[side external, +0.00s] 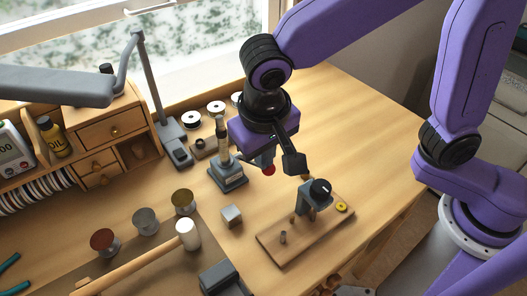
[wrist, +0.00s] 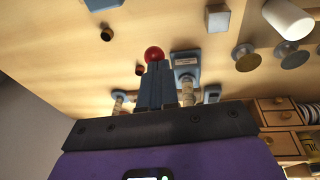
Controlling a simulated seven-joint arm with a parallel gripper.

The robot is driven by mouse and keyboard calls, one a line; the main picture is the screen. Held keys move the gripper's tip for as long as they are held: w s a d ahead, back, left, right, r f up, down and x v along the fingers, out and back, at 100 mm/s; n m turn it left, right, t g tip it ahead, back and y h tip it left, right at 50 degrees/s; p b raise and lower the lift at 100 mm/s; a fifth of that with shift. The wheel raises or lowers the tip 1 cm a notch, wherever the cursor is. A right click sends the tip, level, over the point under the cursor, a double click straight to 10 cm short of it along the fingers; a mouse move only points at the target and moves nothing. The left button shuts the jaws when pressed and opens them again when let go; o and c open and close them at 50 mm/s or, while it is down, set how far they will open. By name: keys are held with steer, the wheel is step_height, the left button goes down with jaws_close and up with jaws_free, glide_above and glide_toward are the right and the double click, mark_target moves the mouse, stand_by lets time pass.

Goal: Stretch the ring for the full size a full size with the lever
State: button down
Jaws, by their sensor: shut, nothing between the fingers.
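The ring stretcher (side external: 228,178), a grey labelled base with an upright tapered post, stands on the bench in the side view. Its base also shows in the wrist view (wrist: 187,62). A red ball knob, seemingly the lever's end, shows in the side view (side external: 268,170) and the wrist view (wrist: 154,53). My gripper (wrist: 154,68) is shut and empty, its fingertips right at the red knob; contact cannot be told. In the side view, the purple hand hangs right of the post and partly hides the lever. I cannot make out a ring on the post.
A wooden board (side external: 275,243) with a black-knobbed tool (side external: 318,190) lies to the right. A small drawer cabinet (side external: 105,130) is at the back left.

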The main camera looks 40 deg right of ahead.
steer(key=s+f, duration=0.2)
steer(key=f, duration=0.1)
steer(key=s+f, duration=0.1)
steer(key=f, duration=0.1)
steer(key=shift+s+f, duration=0.15)
steer(key=shift+s, duration=0.1)
